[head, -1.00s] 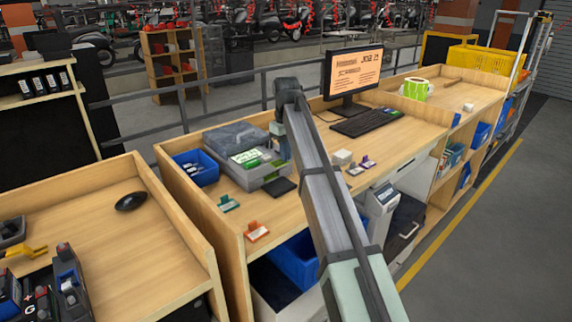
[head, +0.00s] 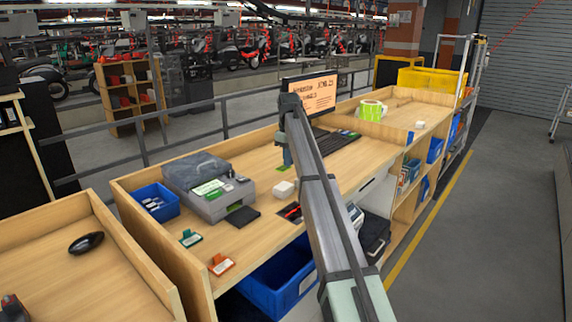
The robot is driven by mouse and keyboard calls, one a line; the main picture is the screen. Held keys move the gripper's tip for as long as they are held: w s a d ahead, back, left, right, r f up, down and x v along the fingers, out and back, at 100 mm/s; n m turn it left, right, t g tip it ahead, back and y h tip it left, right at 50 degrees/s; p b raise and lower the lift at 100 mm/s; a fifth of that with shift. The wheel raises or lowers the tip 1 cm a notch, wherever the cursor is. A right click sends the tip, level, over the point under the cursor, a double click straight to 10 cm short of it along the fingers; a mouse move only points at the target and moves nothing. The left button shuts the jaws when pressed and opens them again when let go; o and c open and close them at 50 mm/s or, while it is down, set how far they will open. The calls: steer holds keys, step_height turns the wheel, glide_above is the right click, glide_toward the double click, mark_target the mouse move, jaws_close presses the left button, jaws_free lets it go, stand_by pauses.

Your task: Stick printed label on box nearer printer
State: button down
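The printer (head: 214,203) is a grey machine on the bench, with a green and white label-like patch (head: 208,188) on its top. A small white box (head: 284,189) sits on the bench just right of it. A second small white box (head: 420,125) is farther off, on the right-hand bench section. My gripper (head: 284,163) points down behind the nearer box, right of the printer. A small green patch (head: 283,169) shows at its tip; I cannot tell if it is held or lies on the bench. The fingers are too small and partly hidden to read.
A monitor (head: 311,95) and keyboard (head: 338,141) stand behind my arm. A blue bin (head: 157,202) is left of the printer. Green (head: 190,238) and orange (head: 221,264) holders lie at the front edge. A green-white roll (head: 371,110) stands farther right.

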mark_target(288, 183)
steer(key=shift+f, duration=0.2)
steer(key=shift+f, duration=2.9)
steer(key=shift+f, duration=0.5)
stand_by(1.7)
steer(key=c, duration=0.9)
jaws_free()
steer(key=shift+o, duration=0.2)
steer(key=shift+r, duration=0.1)
steer(key=shift+r, duration=3.45)
